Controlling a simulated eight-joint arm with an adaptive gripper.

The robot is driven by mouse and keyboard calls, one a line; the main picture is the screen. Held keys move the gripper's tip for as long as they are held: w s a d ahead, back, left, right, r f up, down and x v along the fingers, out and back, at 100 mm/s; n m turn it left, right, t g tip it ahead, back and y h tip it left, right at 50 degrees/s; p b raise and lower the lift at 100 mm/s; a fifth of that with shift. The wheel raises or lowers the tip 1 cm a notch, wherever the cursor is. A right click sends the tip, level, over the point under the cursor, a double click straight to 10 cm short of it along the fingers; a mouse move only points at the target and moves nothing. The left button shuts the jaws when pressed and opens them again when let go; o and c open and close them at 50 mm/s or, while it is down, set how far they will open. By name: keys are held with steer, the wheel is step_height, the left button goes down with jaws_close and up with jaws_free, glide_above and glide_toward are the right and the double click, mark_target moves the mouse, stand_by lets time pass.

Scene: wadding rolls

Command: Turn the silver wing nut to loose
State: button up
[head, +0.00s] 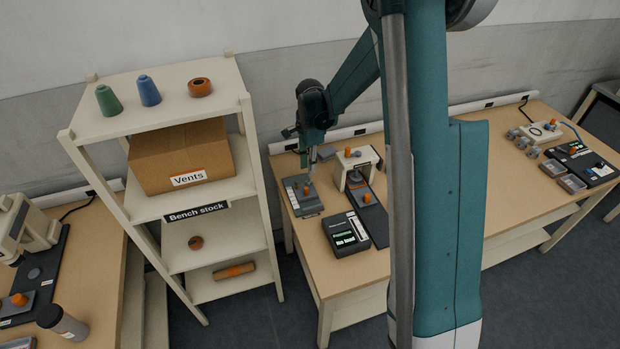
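My gripper (312,168) points down over the left part of the middle workbench (375,268). It is just above a flat grey-green fixture (304,208) that carries a small orange part. The gripper is small and dark in this view, so its opening and any contact with the fixture cannot be made out. I cannot pick out the silver wing nut for certain; it may be hidden at the fingertips or too small to see.
A white-framed device (364,158) on a dark base stands right of the gripper. A black box with a display (346,234) sits in front. A shelf rack (190,220) with a cardboard box (180,155) stands left. My arm hides the bench's middle.

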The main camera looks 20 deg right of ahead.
mark_target(309, 182)
steer(key=shift+f+b, duration=0.3)
steer(key=shift+f, duration=3.1)
jaws_close()
